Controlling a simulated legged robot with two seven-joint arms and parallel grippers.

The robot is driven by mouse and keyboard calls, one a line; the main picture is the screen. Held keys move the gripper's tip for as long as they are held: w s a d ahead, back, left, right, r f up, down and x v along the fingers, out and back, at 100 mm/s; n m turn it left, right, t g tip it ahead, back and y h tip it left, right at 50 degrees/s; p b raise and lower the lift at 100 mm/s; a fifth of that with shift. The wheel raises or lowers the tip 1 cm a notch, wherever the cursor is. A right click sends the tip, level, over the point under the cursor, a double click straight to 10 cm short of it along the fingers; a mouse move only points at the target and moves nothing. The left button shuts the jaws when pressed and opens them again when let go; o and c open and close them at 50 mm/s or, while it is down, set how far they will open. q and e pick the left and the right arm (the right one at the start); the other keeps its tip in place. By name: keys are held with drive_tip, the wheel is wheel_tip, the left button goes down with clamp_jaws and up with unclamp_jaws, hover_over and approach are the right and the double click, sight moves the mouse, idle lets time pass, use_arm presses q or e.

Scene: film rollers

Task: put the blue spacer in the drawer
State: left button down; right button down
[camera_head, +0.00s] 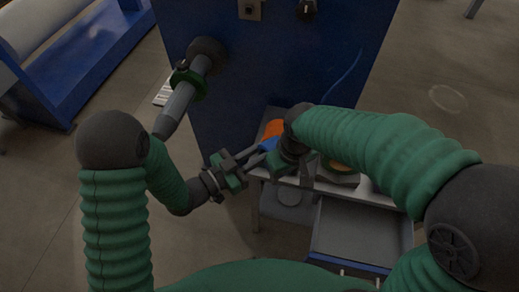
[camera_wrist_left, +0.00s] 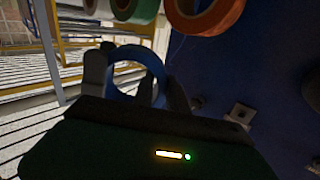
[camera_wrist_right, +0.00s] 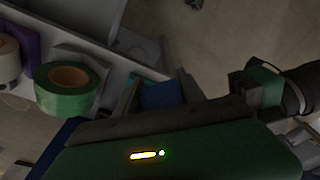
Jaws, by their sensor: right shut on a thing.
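The blue spacer (camera_head: 268,144) is a ring held up between my two grippers above the drawer unit's top. My right gripper (camera_head: 277,153) is shut on it; the ring also shows between the fingers in the right wrist view (camera_wrist_right: 161,95). My left gripper (camera_head: 250,158) points at the spacer from the left, its fingers apart. In the left wrist view the blue ring (camera_wrist_left: 137,60) shows between and beyond these fingers; contact is hard to tell. The drawer (camera_head: 360,232) is pulled out at lower right, and its visible floor looks bare. My right arm hides part of the top.
An orange roll (camera_head: 274,128) stands on the top behind the spacer. A green roll (camera_wrist_right: 68,88) shows in the right wrist view, with a purple and a white item left of it. A dark blue panel (camera_head: 270,60) rises behind. Grey floor lies left of the drawer unit.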

drive_tip(key=c, duration=0.9)
unclamp_jaws()
drive_tip(key=shift+s+d+f, duration=0.1)
drive_tip(key=shift+s+d, duration=0.05)
drive_tip(key=shift+s, duration=0.05)
drive_tip(key=shift+o, duration=1.4)
drive_tip(key=shift+w, duration=0.1)
